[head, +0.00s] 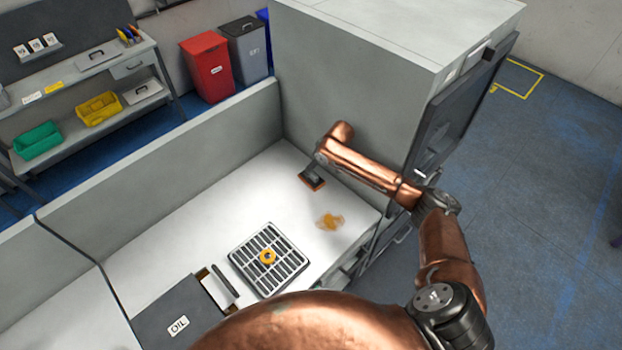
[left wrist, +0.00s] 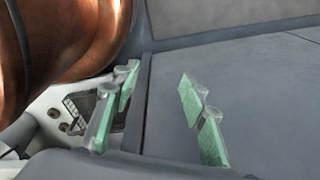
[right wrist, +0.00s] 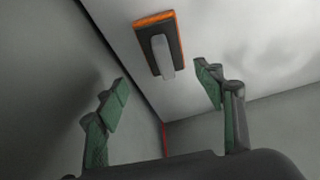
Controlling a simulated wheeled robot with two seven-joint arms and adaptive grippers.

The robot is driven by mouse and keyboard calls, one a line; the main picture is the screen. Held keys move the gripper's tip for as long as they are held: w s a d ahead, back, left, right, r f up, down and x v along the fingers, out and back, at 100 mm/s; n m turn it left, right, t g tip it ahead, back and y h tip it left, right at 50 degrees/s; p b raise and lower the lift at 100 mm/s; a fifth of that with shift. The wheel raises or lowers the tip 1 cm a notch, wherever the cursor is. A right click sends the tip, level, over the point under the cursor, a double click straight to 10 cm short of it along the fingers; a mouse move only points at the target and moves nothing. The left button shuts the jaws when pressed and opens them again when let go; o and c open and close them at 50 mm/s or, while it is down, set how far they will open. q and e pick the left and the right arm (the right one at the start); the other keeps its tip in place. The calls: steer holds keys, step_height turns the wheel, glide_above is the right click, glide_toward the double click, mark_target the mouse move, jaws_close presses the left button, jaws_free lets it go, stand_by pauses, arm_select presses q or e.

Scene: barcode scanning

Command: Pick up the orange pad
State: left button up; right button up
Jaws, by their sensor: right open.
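The orange pad (head: 313,181) lies on the white worktop near the back panel and the grey cabinet. It has an orange edge, a dark top and a grey upright handle, seen in the right wrist view (right wrist: 160,45). My right gripper (right wrist: 162,78) is open, with the handle showing beyond and between its fingertips; it does not grip the pad. In the head view my right wrist is close to the pad and the fingers are hard to make out. My left gripper (left wrist: 158,84) is open and empty over a grey surface, outside the head view.
An orange-brown spill (head: 330,221) is on the worktop right of the pad. A grate (head: 244,262) with a yellow ring (head: 267,257) is nearer. A dark box labelled OIL (head: 160,305) stands at front left. The tall cabinet (head: 340,80) and low panel (head: 160,160) bound the worktop.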

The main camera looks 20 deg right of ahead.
mark_target(312, 176)
steer(key=x, duration=0.7)
steer(key=shift+s+a+p, duration=0.15)
steer(key=shift+a+p, duration=0.2)
steer(key=shift+r, duration=0.1)
steer(key=shift+c, duration=0.2)
steer(key=c, duration=1.2)
steer(key=shift+c, duration=0.2)
